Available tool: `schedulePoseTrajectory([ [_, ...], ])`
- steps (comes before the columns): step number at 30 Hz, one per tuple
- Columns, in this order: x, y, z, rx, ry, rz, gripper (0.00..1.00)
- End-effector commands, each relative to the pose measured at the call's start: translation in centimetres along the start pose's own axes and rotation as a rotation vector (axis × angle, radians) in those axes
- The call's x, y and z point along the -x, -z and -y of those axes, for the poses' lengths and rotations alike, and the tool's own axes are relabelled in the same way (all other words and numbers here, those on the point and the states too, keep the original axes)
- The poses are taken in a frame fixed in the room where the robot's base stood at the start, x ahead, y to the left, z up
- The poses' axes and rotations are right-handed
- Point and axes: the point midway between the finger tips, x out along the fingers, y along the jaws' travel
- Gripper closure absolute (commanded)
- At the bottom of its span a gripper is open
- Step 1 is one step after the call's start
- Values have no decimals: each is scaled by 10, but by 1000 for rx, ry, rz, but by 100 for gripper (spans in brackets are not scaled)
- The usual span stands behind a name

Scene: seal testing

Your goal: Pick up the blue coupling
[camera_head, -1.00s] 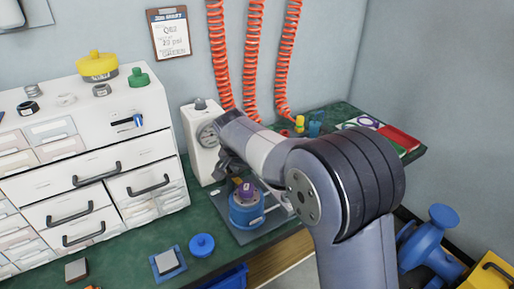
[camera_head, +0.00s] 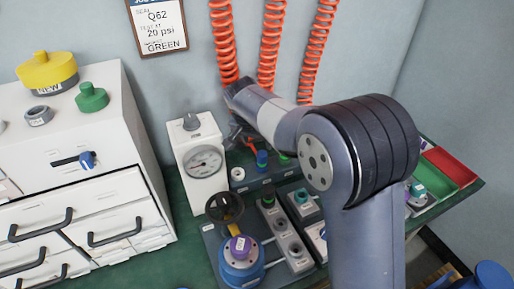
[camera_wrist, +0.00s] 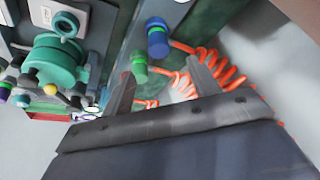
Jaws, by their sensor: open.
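The blue coupling (camera_head: 262,159) stands at the back of the bench, below the orange hoses, in the head view. In the wrist view a blue cylinder (camera_wrist: 158,40) shows above and apart from the fingertips, with a green coupling (camera_wrist: 139,68) close to the left fingertip. My gripper (camera_wrist: 160,68) is open, with nothing seen held between its fingers. In the head view its end is mostly hidden behind my arm.
Orange coiled hoses (camera_head: 272,50) hang at the back wall. A white gauge box (camera_head: 203,162) stands to the left. A blue pot with a purple top (camera_head: 240,258) and a valve wheel (camera_head: 225,207) sit in front. A red and green tray (camera_head: 450,165) lies at right.

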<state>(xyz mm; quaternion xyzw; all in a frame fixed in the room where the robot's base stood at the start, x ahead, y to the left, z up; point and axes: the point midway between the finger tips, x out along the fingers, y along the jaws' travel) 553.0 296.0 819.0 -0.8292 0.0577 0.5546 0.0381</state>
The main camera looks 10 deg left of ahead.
Motion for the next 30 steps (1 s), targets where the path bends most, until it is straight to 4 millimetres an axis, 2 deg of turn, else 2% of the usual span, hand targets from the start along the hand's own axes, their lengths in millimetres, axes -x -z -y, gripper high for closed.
schedulePoseTrajectory([
  [10,-48,0,-1,-1,-2,2,42],
  [17,-66,1,-1,-1,-1,1,42],
  [24,-102,2,-3,-1,-2,2,42],
  [30,-107,3,-2,-1,0,0,42],
])
